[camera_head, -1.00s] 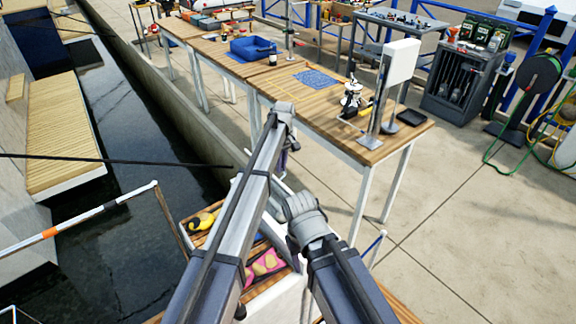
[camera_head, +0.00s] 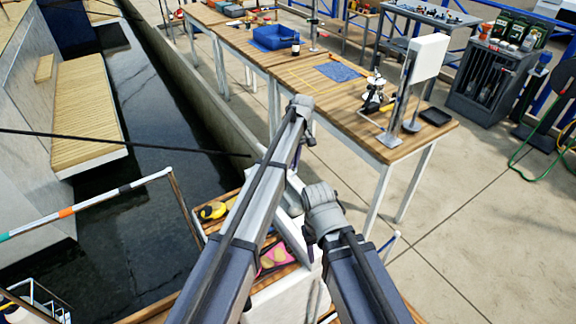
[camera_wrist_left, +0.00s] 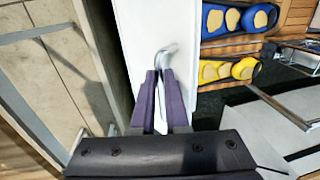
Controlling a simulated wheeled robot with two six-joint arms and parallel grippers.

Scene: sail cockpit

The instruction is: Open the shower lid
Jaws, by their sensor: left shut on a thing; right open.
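In the left wrist view my left gripper (camera_wrist_left: 160,100) has its purple fingers closed around a thin pale handle (camera_wrist_left: 167,55), whose bent metal end shows above the fingertips. A plain white panel (camera_wrist_left: 140,28) stands behind it, probably part of the shower lid or its housing; I cannot tell whether it is open. In the head view a white housing (camera_head: 285,300) shows low down between my arms.
Yellow and blue footwear-like items (camera_wrist_left: 238,18) lie in wooden shelving beside the panel. Dark water (camera_head: 165,95) lies to the left.

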